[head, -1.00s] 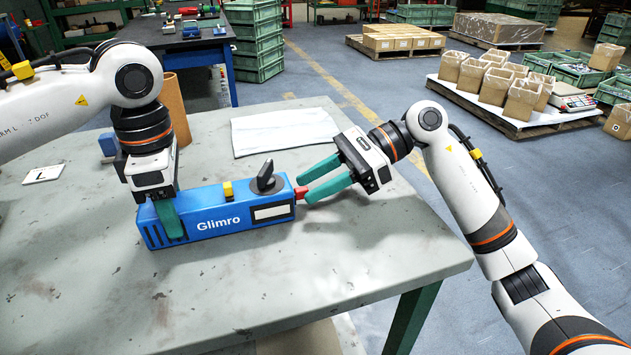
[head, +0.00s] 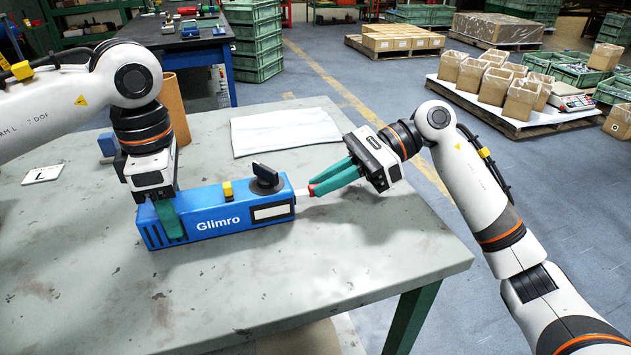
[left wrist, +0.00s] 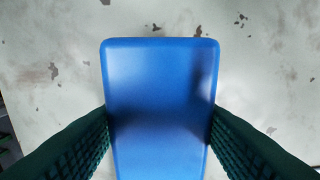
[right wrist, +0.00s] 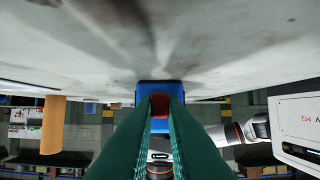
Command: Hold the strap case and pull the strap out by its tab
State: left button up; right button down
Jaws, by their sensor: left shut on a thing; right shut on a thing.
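The blue strap case (head: 215,222), marked Glimro, lies on the table with a dark knob (head: 266,175) and a yellow block on top. My left gripper (head: 172,222) is shut across the case's left end; the left wrist view shows its fingers on both sides of the blue case (left wrist: 160,85). The red tab (head: 312,190) is at the case's right end, apart from it, with a short white strap piece (head: 301,192) between. My right gripper (head: 318,187) is shut on the tab. In the right wrist view the red tab (right wrist: 160,103) sits between the fingertips.
A white sheet (head: 285,131) lies behind the case. A brown cylinder (head: 175,110) and a small blue object (head: 107,144) stand behind my left arm. A card marked L (head: 43,174) lies at left. The table's (head: 330,270) front and right areas are clear.

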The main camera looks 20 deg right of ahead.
jog(key=d, duration=0.9)
jog(key=shift+a, duration=0.1)
jog(key=c, duration=1.4)
grip_release()
jog(key=shift+c, duration=0.2)
jog(key=v, duration=1.2)
